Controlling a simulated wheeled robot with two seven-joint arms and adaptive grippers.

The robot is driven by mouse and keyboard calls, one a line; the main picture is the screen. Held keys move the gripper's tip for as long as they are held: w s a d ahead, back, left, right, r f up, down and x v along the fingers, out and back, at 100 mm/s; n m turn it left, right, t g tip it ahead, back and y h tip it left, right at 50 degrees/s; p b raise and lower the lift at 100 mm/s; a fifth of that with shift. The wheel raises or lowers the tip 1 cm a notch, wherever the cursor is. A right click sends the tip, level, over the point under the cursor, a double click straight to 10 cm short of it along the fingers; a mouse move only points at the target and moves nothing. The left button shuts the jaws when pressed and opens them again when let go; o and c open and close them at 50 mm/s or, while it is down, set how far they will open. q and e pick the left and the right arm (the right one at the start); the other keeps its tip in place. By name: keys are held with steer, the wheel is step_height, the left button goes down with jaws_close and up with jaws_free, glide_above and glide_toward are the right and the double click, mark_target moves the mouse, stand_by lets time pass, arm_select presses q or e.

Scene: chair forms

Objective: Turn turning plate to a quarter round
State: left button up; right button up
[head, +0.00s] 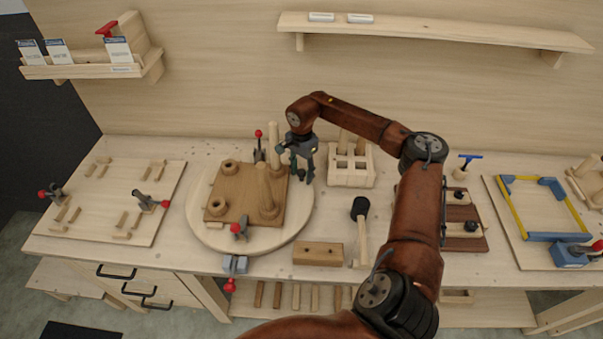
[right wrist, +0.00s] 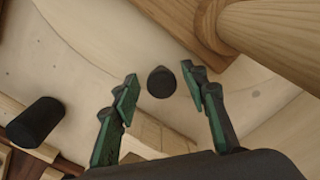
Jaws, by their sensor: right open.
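The turning plate (head: 292,228) is a round pale wooden disc on the bench, left of centre in the head view. A brown square board (head: 232,186) with wooden rings and upright dowels lies on it, held by red-handled clamps. My right gripper (head: 300,165) is above the plate's back right edge. In the right wrist view its green-padded fingers are apart, with a round black knob (right wrist: 161,82) showing between the fingertips; I cannot tell whether they touch it. The plate's pale surface (right wrist: 262,103) shows beside it. My left gripper is out of view.
A slotted wooden block (head: 350,178) stands just right of the gripper. A black-headed mallet (head: 360,208) and a wooden block (head: 318,253) lie right and front of the plate. A peg board (head: 112,203) lies left.

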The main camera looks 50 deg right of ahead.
step_height(320, 180, up, 12)
stand_by(0.5)
stand_by(0.4)
